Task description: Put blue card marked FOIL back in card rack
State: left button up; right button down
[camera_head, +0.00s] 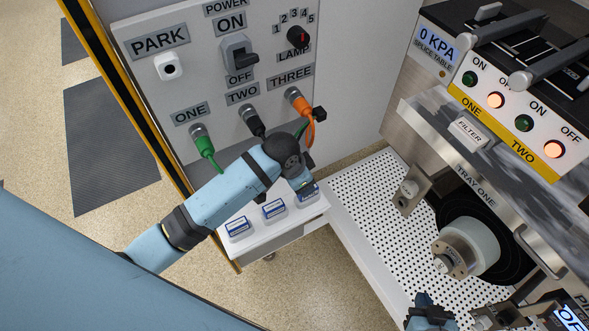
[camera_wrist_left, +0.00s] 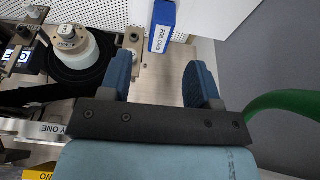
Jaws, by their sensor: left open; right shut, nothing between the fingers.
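A blue card with a white label reading FOIL CARD (camera_wrist_left: 162,25) shows at the top of the left wrist view, beside a white surface. My left gripper (camera_wrist_left: 160,82) is open, its two blue fingers pointing toward the card with nothing between them. In the head view my left forearm hides most of that gripper. Below it a white shelf (camera_head: 285,232) bears several blue-and-white labelled pieces, one at its right end (camera_head: 307,192); their text is too small to read. I cannot tell which part is the card rack. My right gripper (camera_head: 432,314) is shut and empty at the bottom right.
Green (camera_head: 203,146), black and orange (camera_head: 302,104) cables plug into the grey panel above the shelf. The green cable (camera_wrist_left: 285,98) passes right of my left fingers. A perforated white tray (camera_head: 365,215) with a bracket (camera_head: 409,190) and a roll (camera_head: 470,245) lies to the right.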

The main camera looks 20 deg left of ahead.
pick_arm(q)
jog(key=v, duration=0.7)
pick_arm(e)
jog(key=shift+a+f, duration=0.1)
jog(key=shift+f, duration=0.15)
dwell(0.5)
